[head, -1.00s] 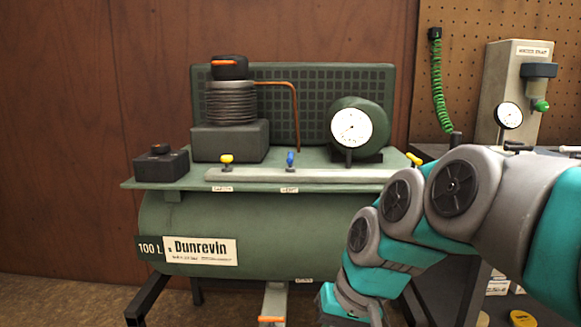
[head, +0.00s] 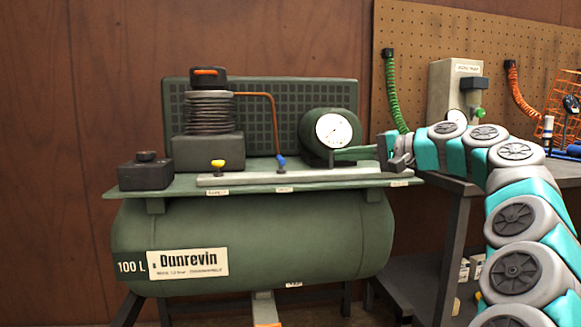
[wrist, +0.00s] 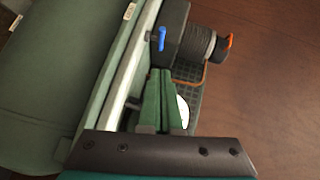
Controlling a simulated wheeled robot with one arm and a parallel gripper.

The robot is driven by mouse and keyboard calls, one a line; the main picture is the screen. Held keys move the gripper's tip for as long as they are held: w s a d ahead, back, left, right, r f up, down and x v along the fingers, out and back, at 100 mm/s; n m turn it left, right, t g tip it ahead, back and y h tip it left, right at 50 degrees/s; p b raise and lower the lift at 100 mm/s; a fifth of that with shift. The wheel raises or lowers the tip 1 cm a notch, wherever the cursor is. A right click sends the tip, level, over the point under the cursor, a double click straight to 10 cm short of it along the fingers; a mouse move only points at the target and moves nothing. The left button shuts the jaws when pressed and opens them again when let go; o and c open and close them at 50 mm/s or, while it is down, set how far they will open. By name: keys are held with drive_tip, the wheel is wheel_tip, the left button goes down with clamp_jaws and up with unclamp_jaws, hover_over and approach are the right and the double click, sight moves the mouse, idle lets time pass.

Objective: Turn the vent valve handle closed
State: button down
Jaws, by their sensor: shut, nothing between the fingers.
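A small blue valve handle (head: 281,161) stands on the grey rail at the front of the green compressor's top plate. A small white label below it is too blurred to read surely. The handle also shows in the wrist view (wrist: 161,39), beyond the fingertips. A yellow handle (head: 218,164) stands further left on the rail. My gripper (head: 338,152) reaches in from the right, in front of the pressure gauge. Its green fingers (wrist: 159,72) are together and empty, pointing towards the blue handle and apart from it. The rail's right end is partly hidden by my gripper.
The pressure gauge (head: 333,130) sits close behind my fingers. The ribbed pump (head: 208,112) and copper pipe (head: 272,120) stand behind the rail. A dark box (head: 146,174) is at the left. A dark workbench (head: 450,185) stands right, under my arm.

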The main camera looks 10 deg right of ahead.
drive_tip(key=shift+t, duration=0.3)
drive_tip(key=b+x, duration=0.1)
drive_tip(key=x, duration=0.9)
drive_tip(key=shift+w+d+f, duration=0.1)
drive_tip(key=shift+w+d, duration=0.05)
drive_tip(key=shift+d, duration=0.1)
drive_tip(key=shift+a+f+b, duration=0.15)
drive_tip(key=shift+a+b, duration=0.05)
drive_tip(key=shift+a, duration=0.7)
drive_tip(key=shift+a+f+b, duration=0.15)
drive_tip(key=shift+a+b, duration=0.05)
drive_tip(key=shift+a, duration=0.65)
